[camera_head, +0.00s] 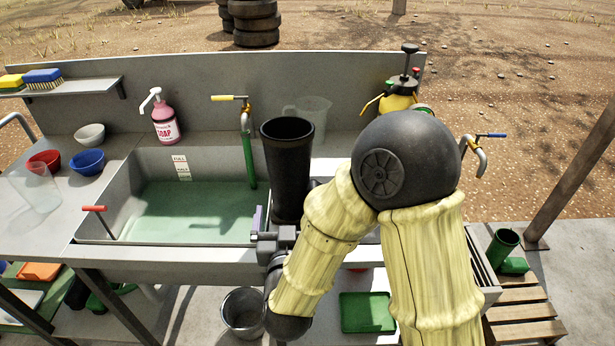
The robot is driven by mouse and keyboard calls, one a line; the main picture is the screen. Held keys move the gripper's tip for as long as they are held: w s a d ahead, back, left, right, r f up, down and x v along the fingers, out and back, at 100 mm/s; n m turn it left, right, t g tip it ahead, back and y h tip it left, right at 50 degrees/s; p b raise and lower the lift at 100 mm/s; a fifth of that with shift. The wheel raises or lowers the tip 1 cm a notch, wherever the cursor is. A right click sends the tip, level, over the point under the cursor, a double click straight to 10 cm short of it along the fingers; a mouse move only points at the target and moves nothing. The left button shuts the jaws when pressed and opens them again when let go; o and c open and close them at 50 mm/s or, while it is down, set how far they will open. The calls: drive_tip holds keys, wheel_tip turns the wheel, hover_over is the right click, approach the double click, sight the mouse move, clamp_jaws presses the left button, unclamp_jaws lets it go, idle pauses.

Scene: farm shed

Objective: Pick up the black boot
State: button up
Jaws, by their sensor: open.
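The black boot (286,168) stands upright, its open top facing up, at the right side of the sink basin. Its foot is hidden behind my arm and gripper. My gripper (276,238) is low at the boot's near side, close against its lower part. The fingers are mostly hidden, and I cannot tell whether they touch the boot or sit on both sides of it. My arm covers the area right of the boot.
The sink basin (190,210) holds greenish water, with a green-sleeved tap (247,140) left of the boot. A clear jug (313,112) stands just behind the boot. A soap bottle (164,118) and bowls (88,160) are left. A green boot (502,247) stands far right.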

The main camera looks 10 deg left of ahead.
sight(290, 184)
drive_tip(key=p+x, duration=0.1)
drive_tip(key=x, duration=0.8)
drive_tip(key=shift+w, duration=0.3)
drive_tip(key=shift+f+p+x, duration=0.15)
drive_tip(key=shift+p+x, duration=0.3)
drive_tip(key=shift+x, duration=0.85)
drive_tip(key=shift+f+p+x, duration=0.2)
drive_tip(key=shift+p+x, duration=0.25)
drive_tip(key=shift+x, duration=0.85)
drive_tip(key=shift+a, duration=0.15)
drive_tip(key=shift+c, duration=0.2)
drive_tip(key=shift+r, duration=0.1)
drive_tip(key=c, duration=1.1)
drive_tip(key=shift+r, duration=5.05)
drive_tip(key=shift+c, duration=0.2)
